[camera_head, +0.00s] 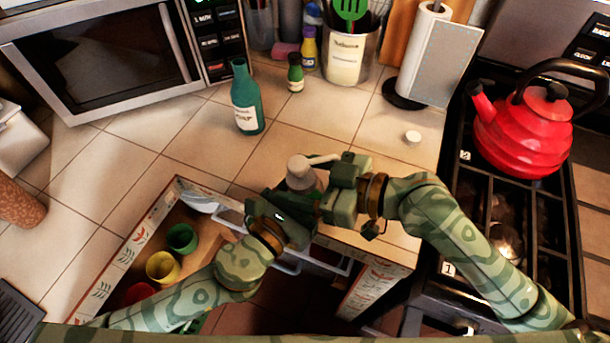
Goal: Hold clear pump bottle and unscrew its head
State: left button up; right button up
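The clear pump bottle stands in the middle, over the front edge of the counter. Its grey-white pump head (300,168) shows with the spout pointing right, and its body is mostly hidden behind my grippers. My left gripper (285,204) is close against the lower part of the bottle from the front left; its fingertips are partly hidden. My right gripper (322,190) is close to the bottle's right side, just below the spout. I cannot tell whether either gripper is closed on the bottle.
An open drawer (118,258) with green, yellow and red cups lies at the front left. A teal bottle (246,98), a small green bottle (296,74) and a white cap (413,137) stand behind. A red kettle (522,132) sits on the stove at right.

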jog(key=c, duration=0.9)
jog(key=shift+o, duration=0.2)
jog(key=shift+w+d+n+g, duration=0.1)
jog(key=shift+n+g, duration=0.7)
jog(key=shift+g, duration=0.1)
jog(key=n+g+y, duration=0.1)
jog(key=n+g, duration=0.1)
jog(key=g, duration=0.2)
jog(key=shift+w+n, duration=0.1)
jog(key=shift+n, duration=0.3)
jog(key=n+g, duration=0.4)
jog(key=g, duration=0.1)
jog(key=shift+r+h, duration=0.15)
jog(key=shift+h, duration=0.25)
jog(key=shift+s+n+g+h, duration=0.2)
jog(key=shift+n+g+h, duration=0.5)
jog(key=shift+n+g, duration=0.85)
jog(key=o, duration=1)
jog(key=shift+m, duration=0.25)
